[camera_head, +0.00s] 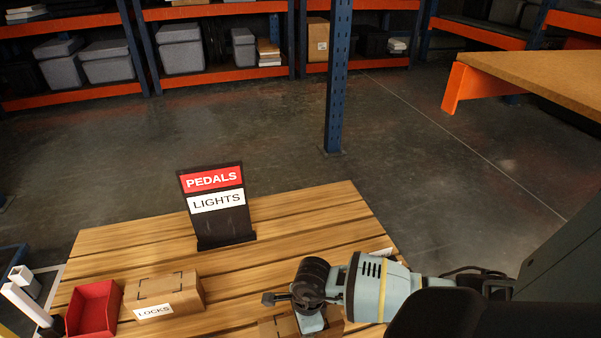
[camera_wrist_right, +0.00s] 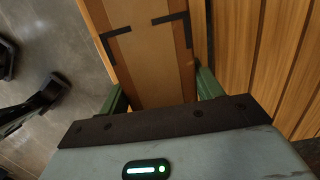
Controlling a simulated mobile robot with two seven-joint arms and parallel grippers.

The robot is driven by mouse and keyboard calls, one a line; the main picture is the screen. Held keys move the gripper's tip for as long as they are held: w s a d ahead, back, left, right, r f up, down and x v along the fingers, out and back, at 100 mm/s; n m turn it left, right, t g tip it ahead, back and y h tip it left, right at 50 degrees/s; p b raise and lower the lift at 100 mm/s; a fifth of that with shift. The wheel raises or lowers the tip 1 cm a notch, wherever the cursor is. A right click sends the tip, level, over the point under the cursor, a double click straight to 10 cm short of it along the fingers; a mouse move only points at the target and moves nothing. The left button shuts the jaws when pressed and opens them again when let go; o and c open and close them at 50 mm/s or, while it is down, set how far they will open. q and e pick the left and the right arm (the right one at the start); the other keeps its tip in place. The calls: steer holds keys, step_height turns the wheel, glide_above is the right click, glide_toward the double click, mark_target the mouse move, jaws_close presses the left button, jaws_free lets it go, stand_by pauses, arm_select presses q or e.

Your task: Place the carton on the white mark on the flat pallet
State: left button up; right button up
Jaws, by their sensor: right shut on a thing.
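A brown carton (camera_head: 275,328) is at the bottom edge of the head view, partly hidden by my right gripper (camera_head: 308,323). In the right wrist view the carton (camera_wrist_right: 152,62), with black corner marks, lies between the green fingers of my right gripper (camera_wrist_right: 162,92), which is shut on it. I cannot tell whether the carton touches the wood. The flat pallet (camera_head: 300,222) has light wooden planks. A small white patch (camera_head: 384,252) shows on it, mostly hidden behind my right arm; I cannot tell if it is the white mark.
A black sign reading PEDALS and LIGHTS (camera_head: 217,205) stands on the pallet. Another carton labelled LOCKS (camera_head: 165,295) and a red bin (camera_head: 93,308) are at the left. A blue post (camera_head: 337,80) stands behind. The planks right of the sign are clear.

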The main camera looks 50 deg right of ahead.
steer(key=shift+f+b, duration=0.8)
steer(key=shift+f, duration=0.95)
steer(key=shift+f, duration=0.15)
steer(key=o, duration=1.7)
steer(key=r+p, duration=0.1)
steer(key=r, duration=0.2)
steer(key=r+p, duration=0.2)
steer(key=r, duration=0.2)
steer(key=d+r+p, duration=0.1)
steer(key=r, duration=0.3)
steer(key=shift+s+p, duration=0.3)
steer(key=shift+s, duration=0.05)
steer(key=shift+r, duration=0.55)
steer(key=shift+s, duration=0.1)
